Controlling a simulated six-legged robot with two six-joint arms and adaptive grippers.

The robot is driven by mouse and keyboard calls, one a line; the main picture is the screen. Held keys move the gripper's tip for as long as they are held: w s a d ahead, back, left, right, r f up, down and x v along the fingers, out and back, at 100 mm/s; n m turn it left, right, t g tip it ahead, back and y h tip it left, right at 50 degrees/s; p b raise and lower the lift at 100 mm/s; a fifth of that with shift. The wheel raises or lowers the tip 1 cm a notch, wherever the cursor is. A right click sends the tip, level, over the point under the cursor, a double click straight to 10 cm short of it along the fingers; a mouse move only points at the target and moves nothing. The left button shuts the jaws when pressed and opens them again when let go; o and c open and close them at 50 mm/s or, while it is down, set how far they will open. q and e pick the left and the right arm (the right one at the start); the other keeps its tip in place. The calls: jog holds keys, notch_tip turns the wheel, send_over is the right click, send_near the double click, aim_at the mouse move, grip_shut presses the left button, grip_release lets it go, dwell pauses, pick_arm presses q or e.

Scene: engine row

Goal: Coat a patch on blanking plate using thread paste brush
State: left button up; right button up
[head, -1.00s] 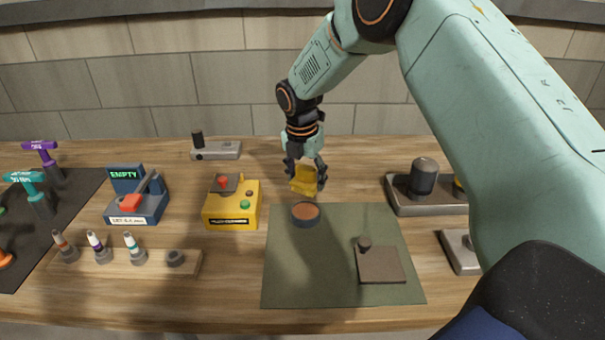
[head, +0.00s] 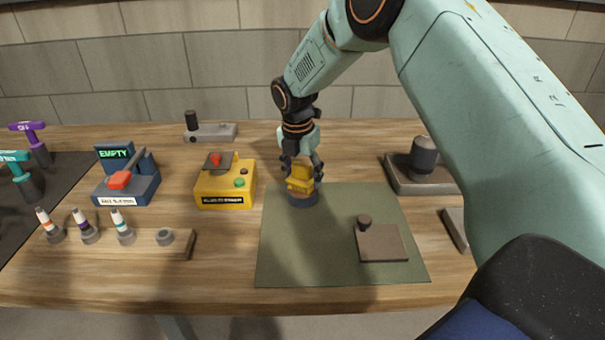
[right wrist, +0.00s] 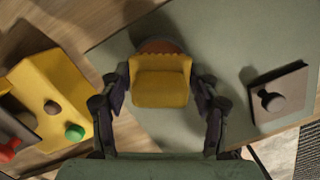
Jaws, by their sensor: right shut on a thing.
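My right gripper (head: 301,172) is shut on a yellow block-shaped brush (head: 300,184), the thread paste brush by its look. The brush is over the round dark dish with orange-brown paste (head: 303,200) at the mat's back left; I cannot tell whether it touches the paste. In the right wrist view the brush (right wrist: 160,82) sits between the fingers and hides most of the dish (right wrist: 158,46). The blanking plate (head: 381,243), a flat brown square with a dark knob near its back left corner, lies on the green mat (head: 300,255). My left gripper is not in view.
A yellow box with a red switch (head: 225,186) stands left of the mat. Farther left are a blue "EMPTY" device (head: 127,182) and a wooden rack (head: 110,243) with several small bottles. A grey tray (head: 400,182) stands at the right. The mat's front is clear.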

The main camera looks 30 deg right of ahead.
aim_at(303, 163)
dwell(0.5)
jog(key=shift+f, duration=0.5)
dwell(0.7)
jog(key=shift+s+f+p, duration=0.1)
jog(key=shift+f+p, duration=0.05)
jog(key=shift+p, duration=0.15)
dwell(1.8)
notch_tip(303, 163, up, 2)
jog(key=shift+r+p, duration=0.15)
jog(key=shift+p, duration=0.95)
notch_tip(303, 163, up, 5)
jog(key=p, duration=0.5)
